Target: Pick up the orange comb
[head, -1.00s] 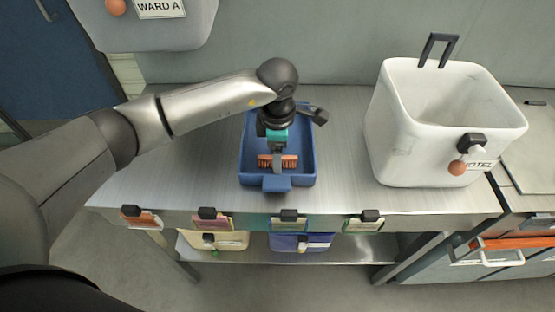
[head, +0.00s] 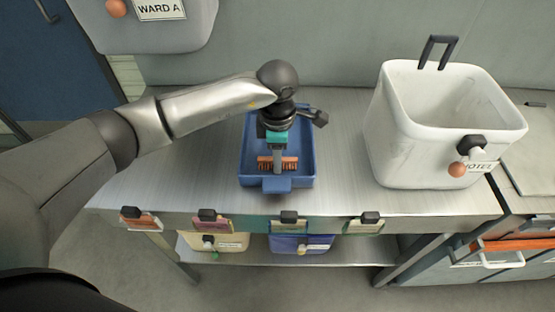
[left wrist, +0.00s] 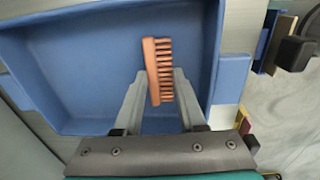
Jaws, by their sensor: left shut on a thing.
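The orange comb (head: 266,162) is in the blue tray (head: 244,165) on the metal table, near the tray's front side. My left gripper (head: 277,166) reaches down into the tray and is shut on the comb. In the left wrist view, the comb (left wrist: 152,72) lies between the two grey fingertips (left wrist: 157,85), with its teeth to the right. One end sticks out beyond the fingers. I cannot tell whether the comb is clear of the tray floor. My right gripper is not in view.
A white bin (head: 385,150) marked HOTEL stands on the table at the right. A grey bin (head: 110,28) marked WARD A is at the upper left. Tags with black clips (head: 208,221) line the table's front edge. The table left of the tray is clear.

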